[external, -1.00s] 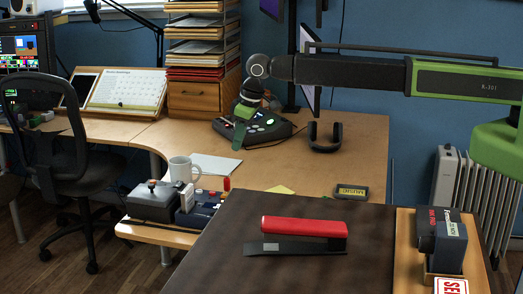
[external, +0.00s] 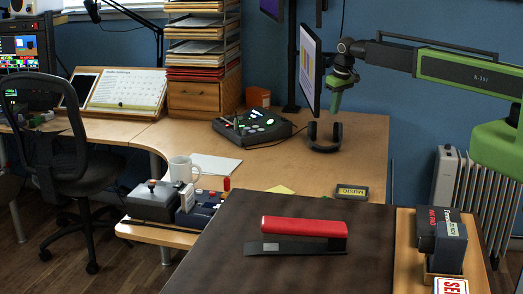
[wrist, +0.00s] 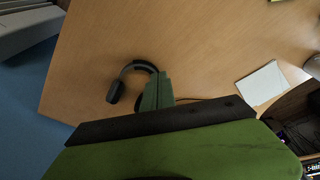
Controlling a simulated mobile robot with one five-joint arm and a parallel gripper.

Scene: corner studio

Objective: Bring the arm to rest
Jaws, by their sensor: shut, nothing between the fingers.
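My gripper (external: 336,101) hangs at the end of my green and black arm, pointing down in the external view. It is in the air, above the right part of the wooden desk and in front of the monitor's edge. In the wrist view, its green fingers (wrist: 157,92) are together with nothing between them. A dark headset (external: 324,137) is on the desk below the gripper in the external view. It also shows in the wrist view (wrist: 116,90), partly behind the fingers.
A monitor (external: 310,68) stands close to the gripper. A dark control box (external: 252,127) with lit buttons is on the desk (external: 290,165). A red stapler (external: 304,228) lies on the dark near table. A white mug (external: 181,170) and paper are to the left. A radiator (external: 458,195) stands at right.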

